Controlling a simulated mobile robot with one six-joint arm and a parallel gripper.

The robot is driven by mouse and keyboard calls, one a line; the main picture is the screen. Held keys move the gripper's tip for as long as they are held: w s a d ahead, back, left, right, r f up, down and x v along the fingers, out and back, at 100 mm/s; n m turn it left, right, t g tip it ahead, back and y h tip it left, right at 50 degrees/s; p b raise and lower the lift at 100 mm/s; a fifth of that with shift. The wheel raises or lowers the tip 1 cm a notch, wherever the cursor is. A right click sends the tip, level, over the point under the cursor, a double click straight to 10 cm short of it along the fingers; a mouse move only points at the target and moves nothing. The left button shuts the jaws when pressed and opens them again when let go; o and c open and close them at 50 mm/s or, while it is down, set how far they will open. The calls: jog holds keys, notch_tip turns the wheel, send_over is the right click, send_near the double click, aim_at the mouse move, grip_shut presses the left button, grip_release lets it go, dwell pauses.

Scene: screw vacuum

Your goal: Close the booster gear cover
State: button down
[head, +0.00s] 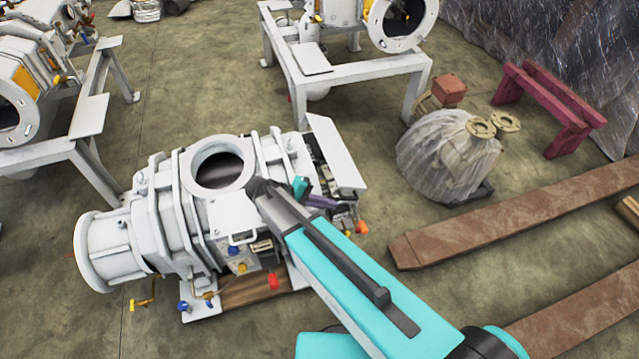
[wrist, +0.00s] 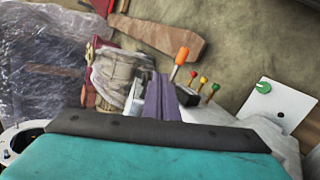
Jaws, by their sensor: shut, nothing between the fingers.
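The white booster machine (head: 165,215) lies on the floor in the head view. A flat white panel (head: 336,152), apparently the gear cover, stands tilted open at its right end. Dark inner parts show beside the panel. My gripper (head: 328,203), with purple fingers, is shut and empty just below the panel's lower end. Whether it touches the panel is not clear. In the wrist view the shut fingers (wrist: 161,97) point ahead, with white edges close on both sides. I cannot tell which of these belongs to the cover.
Orange and other coloured handles (wrist: 180,58) stick up beside the fingers. A plastic-wrapped bundle (head: 445,155), brown beams (head: 500,215) and a red stand (head: 550,100) lie to the right. White-framed machines (head: 345,75) stand behind. Floor between panel and bundle is clear.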

jog(key=s+d+f+m+g+y, duration=0.3)
jog(key=s+d+f+g+y, duration=0.35)
jog(key=s+d+f, duration=1.05)
jog(key=s+d+f+m+g+y, duration=0.1)
jog(key=s+f+m+y, duration=0.1)
jog(key=s, duration=0.9)
jog(key=shift+s+d+f+m+y, duration=0.2)
jog(key=shift+m+y, duration=0.4)
jog(key=shift+y, duration=0.55)
jog(key=shift+s, duration=0.1)
